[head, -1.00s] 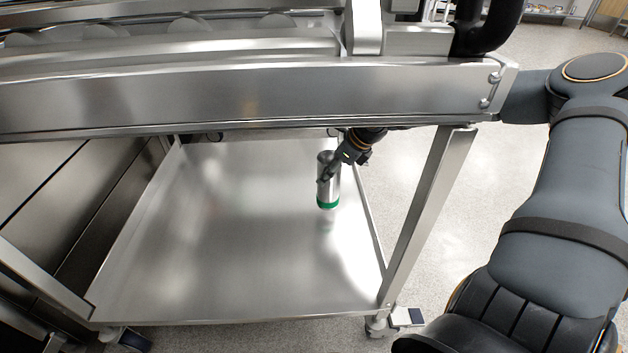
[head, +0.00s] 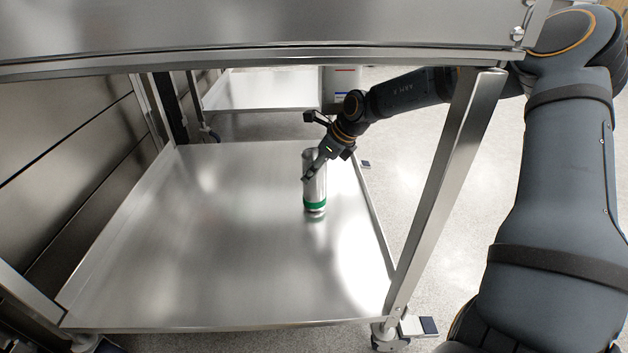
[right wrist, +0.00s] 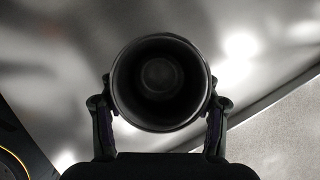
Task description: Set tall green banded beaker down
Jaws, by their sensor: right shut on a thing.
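The tall metal beaker (head: 315,187) with a green band near its base is upright over the right part of the lower steel shelf (head: 200,250). My right gripper (head: 312,172) is shut on the beaker's upper part, reaching in from the right. In the right wrist view the beaker's round open mouth (right wrist: 160,82) shows between the two fingers (right wrist: 160,118), and its inside looks empty. The beaker's base appears at or just above the shelf; I cannot tell whether it touches. My left gripper is not in view.
The lower shelf is otherwise bare, with free room left of the beaker. A slanting steel leg (head: 445,190) stands at its right front. The upper steel beam (head: 260,35) overhangs the shelf. Another low shelf (head: 260,90) is behind.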

